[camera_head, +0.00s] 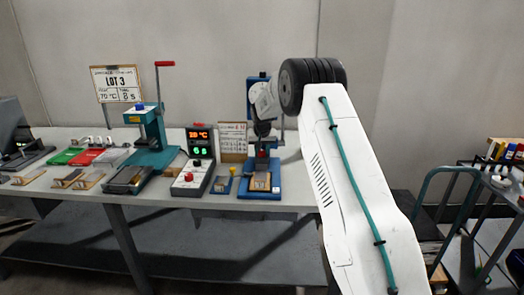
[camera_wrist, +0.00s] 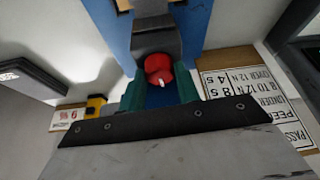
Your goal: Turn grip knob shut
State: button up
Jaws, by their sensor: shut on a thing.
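The red grip knob (camera_wrist: 157,67), with a small white mark on its rim, sits on a dark block of the blue test stand (camera_head: 259,191). In the wrist view my gripper (camera_wrist: 160,88) has a teal finger on each side of the knob and is shut on it. In the head view my gripper (camera_head: 263,130) reaches down in front of the stand's column, and the wrist hides part of the stand. The fingers partly cover the knob's lower part in the wrist view.
A controller (camera_head: 194,178) with lit digits stands left of the stand, beside a teal press (camera_head: 150,150) with a red-tipped lever. Printed cards (camera_head: 233,143) stand behind. Trays and samples fill the table's left side. A cart (camera_head: 497,185) stands at the far right.

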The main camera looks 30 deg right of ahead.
jog(key=m, duration=0.2)
jog(key=m+g+h, duration=0.1)
jog(key=m, duration=0.1)
jog(key=shift+w+a+m, duration=0.1)
jog(key=shift+a+m, duration=0.05)
jog(key=shift+m, duration=0.15)
jog(key=m+g, duration=0.1)
jog(key=m, duration=0.1)
jog(key=m+g+h, duration=0.1)
jog(key=m, duration=0.2)
jog(key=shift+w, duration=0.1)
jog(key=shift+m, duration=0.3)
jog(key=o, duration=1)
jog(key=shift+r, duration=0.15)
jog(key=v, duration=0.7)
jog(key=shift+a+r, duration=0.25)
